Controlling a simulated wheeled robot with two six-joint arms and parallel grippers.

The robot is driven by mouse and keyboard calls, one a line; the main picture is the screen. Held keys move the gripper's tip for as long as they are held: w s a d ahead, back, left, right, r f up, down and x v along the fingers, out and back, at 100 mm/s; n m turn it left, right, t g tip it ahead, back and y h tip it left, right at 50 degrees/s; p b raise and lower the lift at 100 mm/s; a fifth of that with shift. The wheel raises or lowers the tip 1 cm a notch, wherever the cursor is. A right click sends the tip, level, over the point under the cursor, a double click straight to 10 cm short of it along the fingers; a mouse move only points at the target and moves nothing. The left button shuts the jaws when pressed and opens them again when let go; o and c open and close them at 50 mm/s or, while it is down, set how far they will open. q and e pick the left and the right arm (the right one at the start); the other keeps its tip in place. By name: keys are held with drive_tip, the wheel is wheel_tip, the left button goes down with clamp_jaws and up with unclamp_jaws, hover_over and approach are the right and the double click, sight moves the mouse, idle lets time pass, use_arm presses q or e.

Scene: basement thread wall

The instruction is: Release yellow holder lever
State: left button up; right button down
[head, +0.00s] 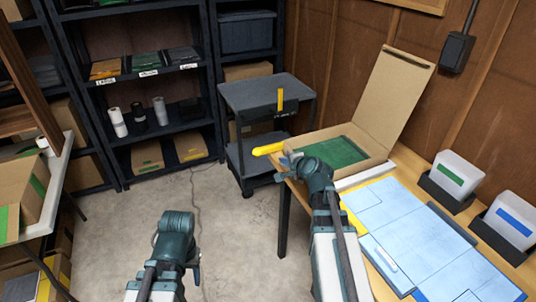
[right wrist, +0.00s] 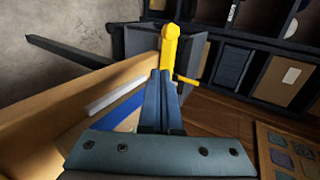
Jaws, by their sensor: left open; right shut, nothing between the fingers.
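A yellow lever (head: 268,149) juts out from the left corner of the workbench, beside an open cardboard box. It also shows in the right wrist view as a faceted yellow bar (right wrist: 170,48) just beyond my fingertips. My right gripper (head: 285,163) is beside the lever's bench end, its fingers (right wrist: 161,76) shut together with nothing between them. The fingertips overlap the bar's near end in that view; I cannot tell whether they touch. A second, thinner yellow piece (head: 280,98) stands upright at the grey cart. My left gripper (head: 176,222) is open, low over the floor, away from the lever.
The open cardboard box (head: 403,95) holds a green sheet (head: 335,152). Pale blue panels (head: 415,232) cover the workbench, with two bins at right. A grey cart (head: 268,92) stands behind the lever, dark shelves (head: 150,82) beyond. The floor (head: 140,195) at left is clear apart from a cable.

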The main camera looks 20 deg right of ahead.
drive_tip(key=b, duration=0.6)
approach(265, 151)
wheel_tip(265, 151, down, 4)
drive_tip(key=w, duration=0.2)
drive_tip(key=shift+w+a+r+p, duration=0.1)
drive_tip(key=shift+w+r+p, duration=0.15)
drive_tip(key=shift+w, duration=0.3)
drive_tip(key=shift+w+r+p, duration=0.15)
drive_tip(key=shift+w+p, duration=0.1)
drive_tip(key=shift+w, duration=0.35)
drive_tip(key=shift+w+a, duration=0.1)
drive_tip(key=shift+w, duration=0.55)
